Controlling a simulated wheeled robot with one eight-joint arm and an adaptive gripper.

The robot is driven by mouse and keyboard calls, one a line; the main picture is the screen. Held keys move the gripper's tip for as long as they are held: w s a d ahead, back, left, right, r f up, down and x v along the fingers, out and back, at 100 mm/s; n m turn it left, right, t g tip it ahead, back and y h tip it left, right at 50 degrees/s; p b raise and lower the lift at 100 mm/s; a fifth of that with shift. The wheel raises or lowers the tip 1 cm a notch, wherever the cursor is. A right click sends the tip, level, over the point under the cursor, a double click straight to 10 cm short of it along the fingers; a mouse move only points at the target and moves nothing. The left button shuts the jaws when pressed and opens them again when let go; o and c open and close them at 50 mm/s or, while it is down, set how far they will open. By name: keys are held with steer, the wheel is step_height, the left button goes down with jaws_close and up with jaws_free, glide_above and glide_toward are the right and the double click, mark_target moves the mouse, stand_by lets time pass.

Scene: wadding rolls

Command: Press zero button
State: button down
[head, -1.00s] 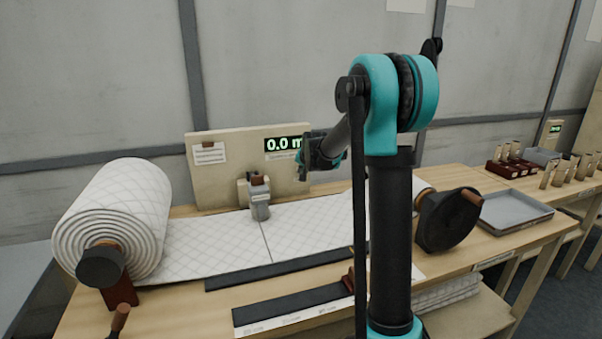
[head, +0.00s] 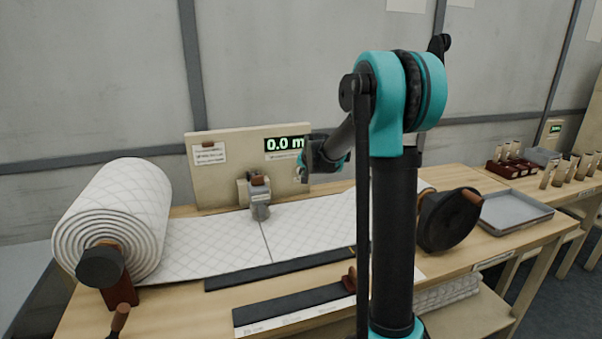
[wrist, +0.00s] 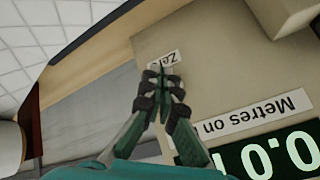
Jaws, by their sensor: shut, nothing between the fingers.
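The backboard (head: 225,178) stands at the rear of the bench. Its display (head: 284,144) reads 0.0 m. In the wrist view the display (wrist: 280,158) is partly cut off, under a "Metres on" label (wrist: 250,115). My gripper (wrist: 161,72) is shut and empty, its fingertips pointing at the board beside the "Zero" label (wrist: 168,59), which they partly cover. The zero button itself is not visible; the fingers may hide it. I cannot tell whether the tips touch the board. In the head view my gripper (head: 302,174) is in front of the board's right part.
A large quilted wadding roll (head: 110,220) is at left, its sheet (head: 205,248) running across the bench under a grey counter device (head: 259,198). A dark crank wheel (head: 447,220) is at right. A grey tray (head: 512,210) lies further right.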

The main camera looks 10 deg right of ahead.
steer(key=shift+s, duration=0.1)
steer(key=s, duration=0.2)
steer(key=s+d, duration=0.1)
steer(key=s, duration=0.1)
steer(key=shift+s, duration=0.4)
steer(key=shift+s, duration=0.1)
